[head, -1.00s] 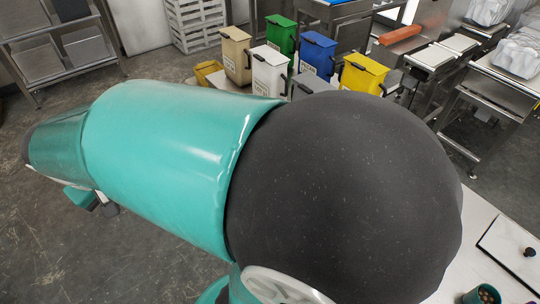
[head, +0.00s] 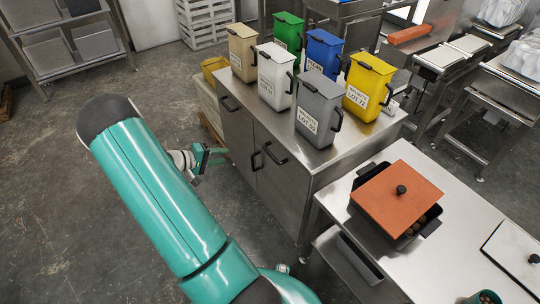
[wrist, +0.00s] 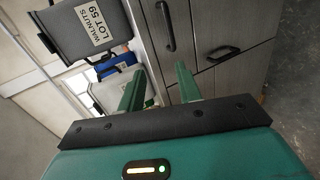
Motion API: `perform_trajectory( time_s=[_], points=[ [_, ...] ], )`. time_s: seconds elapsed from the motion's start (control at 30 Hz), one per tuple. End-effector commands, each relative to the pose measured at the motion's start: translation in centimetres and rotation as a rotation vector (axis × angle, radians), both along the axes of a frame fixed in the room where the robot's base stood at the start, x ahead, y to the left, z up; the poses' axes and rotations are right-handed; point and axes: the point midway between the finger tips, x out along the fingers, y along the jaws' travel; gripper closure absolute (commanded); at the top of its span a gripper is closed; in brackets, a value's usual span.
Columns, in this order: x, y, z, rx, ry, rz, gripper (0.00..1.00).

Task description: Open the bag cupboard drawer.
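A steel cupboard (head: 292,205) stands under several coloured lidded bins. Its front carries dark bar handles. The front panels look shut; which is the bag cupboard drawer is not labelled. My gripper (head: 206,158) is in front of the cupboard's left part, apart from the handles. In the wrist view my gripper (wrist: 160,88) has its fingers spread and nothing between them. Two handles, an upper one (wrist: 165,26) and another (wrist: 217,53), show beyond the fingertips.
The grey bin (head: 319,108) and yellow bin (head: 369,86) stand near the cupboard top's front and right. A steel table (head: 335,200) with an orange-lidded pan (head: 397,199) adjoins on the right. Open floor (head: 60,190) lies left. A rack (head: 65,45) stands at the back left.

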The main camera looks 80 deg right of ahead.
Motion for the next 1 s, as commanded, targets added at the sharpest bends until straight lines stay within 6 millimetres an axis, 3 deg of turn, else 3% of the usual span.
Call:
perform_trajectory(
  time_s=[0.03,0.1,0.3,0.57,1.0],
  points=[
    [-1.4,-1.2,-2.1,-0.023,0.04,0.0,0.66],
    [-2.8,-2.7,-4.4,-0.057,0.079,0.01,0.66],
    [-5.5,-4.9,-8.4,-0.115,0.14,0.042,0.66],
    [-7.1,-6.5,-9.4,-0.126,0.149,0.047,0.66],
    [-12.6,-12.6,-11.0,-0.124,0.148,0.044,0.66]
  ],
)
